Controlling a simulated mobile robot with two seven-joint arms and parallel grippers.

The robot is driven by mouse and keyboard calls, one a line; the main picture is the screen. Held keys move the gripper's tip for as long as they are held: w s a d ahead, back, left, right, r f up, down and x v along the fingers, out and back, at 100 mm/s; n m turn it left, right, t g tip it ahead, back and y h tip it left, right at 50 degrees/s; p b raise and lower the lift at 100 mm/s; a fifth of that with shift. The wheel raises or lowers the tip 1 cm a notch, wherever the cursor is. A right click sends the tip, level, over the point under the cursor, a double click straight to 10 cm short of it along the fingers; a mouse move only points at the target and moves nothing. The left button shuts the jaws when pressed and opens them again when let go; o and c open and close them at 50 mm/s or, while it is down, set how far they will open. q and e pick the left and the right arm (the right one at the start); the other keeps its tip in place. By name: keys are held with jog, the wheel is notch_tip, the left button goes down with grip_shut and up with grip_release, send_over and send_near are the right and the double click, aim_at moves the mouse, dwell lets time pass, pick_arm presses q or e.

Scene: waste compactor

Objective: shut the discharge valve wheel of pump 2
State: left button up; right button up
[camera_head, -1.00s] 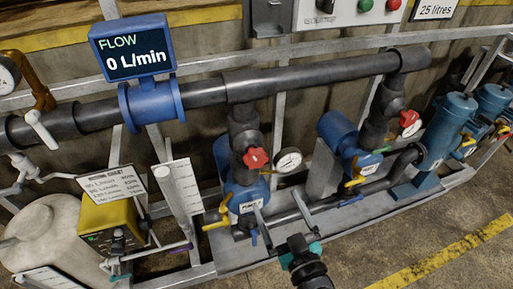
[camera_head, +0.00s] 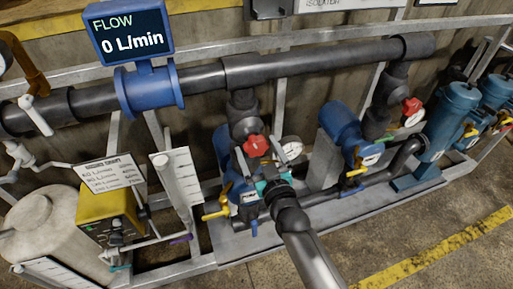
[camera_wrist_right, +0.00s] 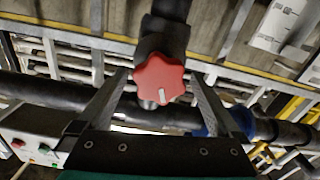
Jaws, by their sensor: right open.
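A red lobed valve wheel (camera_head: 256,146) sits on the dark vertical pipe above the middle blue pump (camera_head: 238,188). In the right wrist view the red wheel (camera_wrist_right: 160,78) shows between the two fingers, with a gap on each side. My right gripper (camera_head: 264,154) is open in front of this wheel, its fingers to either side; I cannot tell how deep the wheel sits between them. A second red wheel (camera_head: 412,105) is on the riser of the right blue pump (camera_head: 343,127). The pump labels are too small to read. My left gripper is not in view.
A pressure gauge (camera_head: 291,149) is close to the right of the middle wheel. A yellow-handled valve (camera_head: 217,213) is low at the left. The blue flow meter (camera_head: 148,91) on the large pipe reads 0 L/min. The floor in front is clear.

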jog(key=shift+w+a, duration=0.15)
jog(key=shift+w, duration=0.4)
jog(key=shift+c, duration=0.4)
jog(key=c, duration=1.1)
jog(key=m, duration=0.2)
jog(key=shift+m+p, duration=0.3)
jog(key=shift+m, duration=0.1)
jog(key=shift+c, duration=0.2)
jog(key=shift+m, duration=1)
jog(key=o, duration=1.2)
jog(key=p+v, duration=0.2)
jog(key=v, duration=1.3)
jog(key=shift+s, duration=0.15)
